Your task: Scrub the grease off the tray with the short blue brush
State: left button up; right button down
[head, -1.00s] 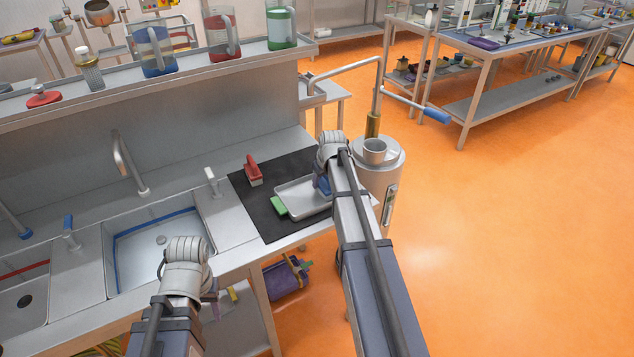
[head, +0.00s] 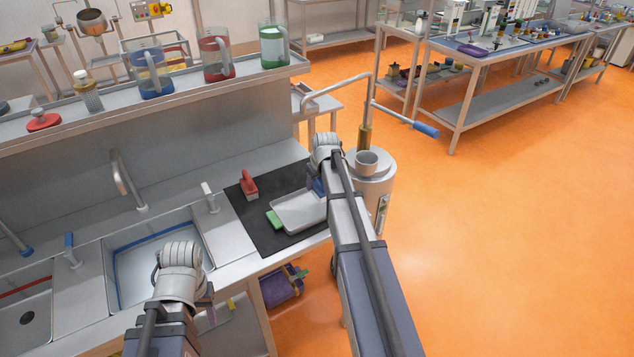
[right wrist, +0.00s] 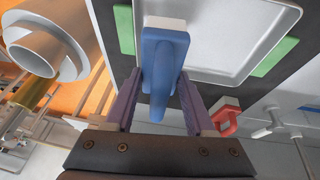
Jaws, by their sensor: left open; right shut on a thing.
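The grey-white tray (head: 298,214) lies on a black mat (head: 262,236) at the counter's right end. It also shows in the right wrist view (right wrist: 232,45), where its visible floor looks pale with no clear grease. My right gripper (right wrist: 160,92) is shut on the blue brush (right wrist: 160,62), whose head is over the tray's left part in that view. Whether the bristles touch the tray I cannot tell. In the head view the blue brush (head: 318,187) is mostly hidden by my right arm. My left gripper (head: 204,304) is open and empty before the sink, partly hidden by its wrist.
A red brush (head: 249,186) stands on the mat behind the tray. Green pieces (head: 274,219) sit at the tray's edges. A metal cylinder with a cup (head: 368,163) stands right of the counter. The sink (head: 150,265) and tap (head: 122,180) are to the left.

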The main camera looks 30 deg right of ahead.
jog(key=shift+r, duration=0.35)
notch_tip(320, 180, up, 3)
jog(key=p, duration=0.3)
jog(key=shift+r, duration=0.1)
jog(key=shift+a, duration=0.1)
dwell(0.4)
